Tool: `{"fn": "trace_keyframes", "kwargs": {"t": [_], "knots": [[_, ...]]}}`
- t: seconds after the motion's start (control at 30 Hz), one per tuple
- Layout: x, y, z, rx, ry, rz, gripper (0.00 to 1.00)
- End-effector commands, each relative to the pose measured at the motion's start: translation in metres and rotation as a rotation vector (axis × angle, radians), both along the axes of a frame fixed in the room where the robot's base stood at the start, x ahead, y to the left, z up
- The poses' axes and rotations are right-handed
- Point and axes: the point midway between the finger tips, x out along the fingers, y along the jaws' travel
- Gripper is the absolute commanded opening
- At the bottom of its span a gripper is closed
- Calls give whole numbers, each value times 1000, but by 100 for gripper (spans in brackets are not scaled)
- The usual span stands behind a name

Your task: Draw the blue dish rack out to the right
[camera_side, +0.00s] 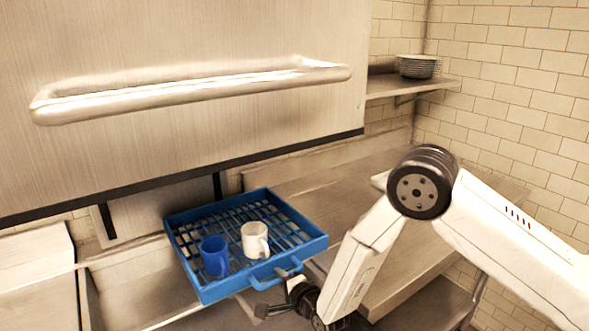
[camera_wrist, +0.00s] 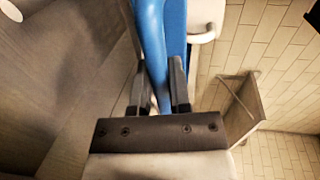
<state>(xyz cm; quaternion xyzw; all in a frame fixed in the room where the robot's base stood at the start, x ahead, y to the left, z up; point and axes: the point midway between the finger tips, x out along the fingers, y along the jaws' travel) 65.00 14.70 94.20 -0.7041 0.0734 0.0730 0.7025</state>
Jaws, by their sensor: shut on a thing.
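The blue dish rack (camera_side: 208,291) sits on the metal counter, below and in front of the large steel hood. A blue mug (camera_side: 214,256) and a white mug (camera_side: 255,239) stand upright in it. The rack's blue handle (camera_side: 273,279) sticks out at its near right side. My gripper (camera_side: 291,284) is at this handle, with part of its jaws hidden by the arm. In the wrist view my gripper (camera_wrist: 160,95) has its two fingers on either side of the blue handle bar (camera_wrist: 150,45), shut on it. A white mug edge (camera_wrist: 205,37) shows beside the blue rack wall there.
The steel hood with its long bar handle (camera_side: 190,90) hangs above the rack. A metal counter (camera_side: 330,195) lies behind and right of the rack. A wall shelf (camera_side: 410,87) at the back holds a stack of plates (camera_side: 418,66).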

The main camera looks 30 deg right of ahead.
Motion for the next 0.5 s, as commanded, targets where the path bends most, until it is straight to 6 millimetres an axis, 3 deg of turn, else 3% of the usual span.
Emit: {"fn": "trace_keyframes", "kwargs": {"t": [0.03,0.5], "knots": [[0,-18,-1,-1,4,-10,0],[0,-138,-1,0,3,-10,0]]}}
